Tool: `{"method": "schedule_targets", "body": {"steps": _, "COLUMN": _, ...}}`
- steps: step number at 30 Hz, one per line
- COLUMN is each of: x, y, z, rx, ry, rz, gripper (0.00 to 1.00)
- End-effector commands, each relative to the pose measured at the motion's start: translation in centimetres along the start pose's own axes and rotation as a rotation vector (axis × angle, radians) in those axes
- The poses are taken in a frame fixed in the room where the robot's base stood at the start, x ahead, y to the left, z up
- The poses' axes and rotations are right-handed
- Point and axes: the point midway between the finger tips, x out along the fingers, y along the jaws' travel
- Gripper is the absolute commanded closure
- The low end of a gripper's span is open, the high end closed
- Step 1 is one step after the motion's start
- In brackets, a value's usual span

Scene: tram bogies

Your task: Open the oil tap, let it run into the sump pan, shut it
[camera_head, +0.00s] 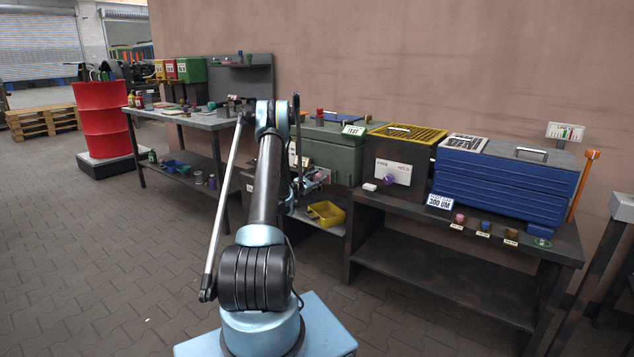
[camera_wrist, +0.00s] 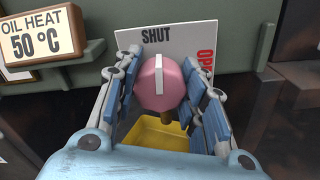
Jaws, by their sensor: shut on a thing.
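The oil tap's pink knob (camera_wrist: 158,85) sits in front of a white plate (camera_wrist: 140,47) lettered SHUT at the top and OPEN in red down the right side. The white bar on the knob stands upright, below SHUT. My gripper (camera_wrist: 163,92) is closed around the knob, one blue-padded finger on each side. A brown spout (camera_wrist: 184,114) shows below the knob; I see no oil running. The yellow sump pan (camera_wrist: 152,134) is below the tap, partly hidden by my fingers. In the head view the pan (camera_head: 326,213) sits on a low shelf, and my gripper (camera_head: 316,180) is beside the green tank (camera_head: 335,148).
Right of the tank stand a yellow-topped box (camera_head: 400,165) with a purple knob and a blue box (camera_head: 500,180) on a dark bench (camera_head: 450,270). The paved floor in front is clear.

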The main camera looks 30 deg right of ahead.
Motion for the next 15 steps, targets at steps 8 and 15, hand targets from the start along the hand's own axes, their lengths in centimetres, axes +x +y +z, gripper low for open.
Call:
{"method": "schedule_targets", "body": {"steps": 8, "x": -0.13, "y": 0.09, "z": -0.08, "rx": 0.208, "ry": 0.002, "rz": 0.003, "gripper": 0.86}}
{"method": "schedule_targets", "body": {"steps": 15, "x": -0.16, "y": 0.01, "z": -0.11, "rx": 0.437, "ry": 0.002, "rz": 0.002, "gripper": 0.86}}
